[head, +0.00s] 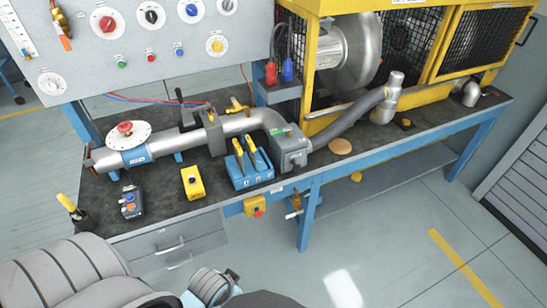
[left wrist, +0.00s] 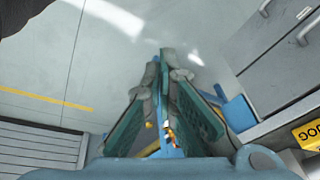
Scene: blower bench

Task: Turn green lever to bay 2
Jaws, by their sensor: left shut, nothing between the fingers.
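A grey box (head: 290,150) sits in the duct line on the bench, between the metal pipe and the grey flexible hose. A small green part (head: 280,132) shows on its top; it may be the green lever, but it is too small to tell its setting. No bay markings can be read. My left gripper (left wrist: 164,62) is shut and empty in the left wrist view, over the floor in front of the bench and away from the box. In the head view my left arm is low at the bottom edge. My right gripper is not in view.
A blue unit with two yellow levers (head: 235,168) stands just left of the box. A yellow box (head: 193,182) and a dark control box (head: 131,202) lie further left. A yellow cage (head: 330,70) stands behind. A yellow switch box (head: 256,206) hangs on the bench front.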

